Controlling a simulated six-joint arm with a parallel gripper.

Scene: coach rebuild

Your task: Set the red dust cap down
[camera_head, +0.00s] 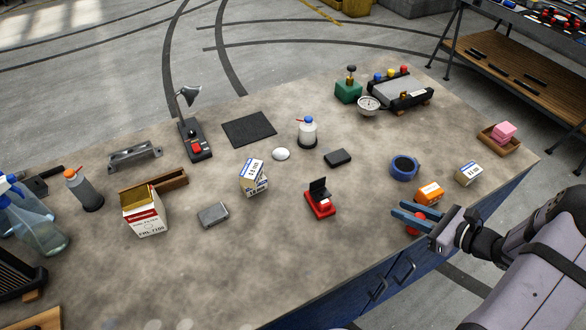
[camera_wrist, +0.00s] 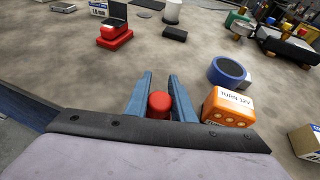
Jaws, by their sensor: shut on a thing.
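The red dust cap (camera_wrist: 159,104) sits between the two blue fingers of my gripper (camera_wrist: 159,82) in the wrist view. In the head view my gripper (camera_head: 399,209) is near the table's right front edge, and parts of the red cap (camera_head: 413,230) show around its fingers. The gripper is shut on the cap. The fingers partly hide the cap in the head view. I cannot tell whether the cap touches the table top (camera_head: 330,255).
An orange box (camera_wrist: 228,107) stands close right of the fingers, with a blue tape roll (camera_wrist: 227,72) behind it. A red device with a black upright part (camera_head: 320,203) stands to the left. The table between that device and my gripper is clear. The front edge is close.

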